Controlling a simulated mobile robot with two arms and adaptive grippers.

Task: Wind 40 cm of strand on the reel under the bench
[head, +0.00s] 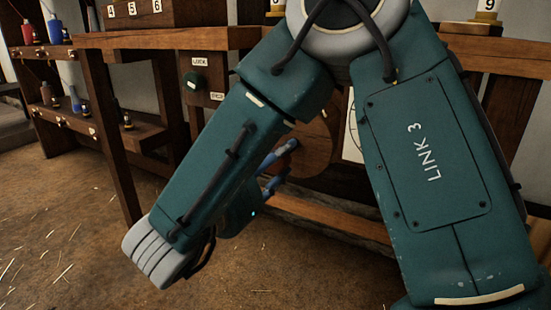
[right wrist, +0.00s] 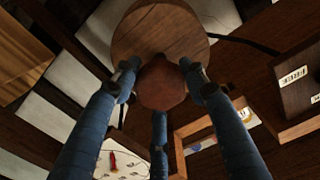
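The reel (head: 318,140) is a round wooden disc under the bench (head: 165,40), partly hidden by my right arm in the head view. In the right wrist view the reel (right wrist: 160,28) shows with a reddish-brown faceted knob (right wrist: 168,84) in front of it. My right gripper (head: 283,166) is open, its blue fingers spread and pointing at the reel. In the right wrist view its fingertips (right wrist: 160,88) stand around the knob's outline; contact cannot be made out. My left gripper is not in view. No strand on the reel can be made out.
A white dial with a red pointer (right wrist: 114,160) shows in the right wrist view. Shelves with red and blue spools (head: 55,30) stand at the left. A low wooden rail (head: 330,217) runs below the reel.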

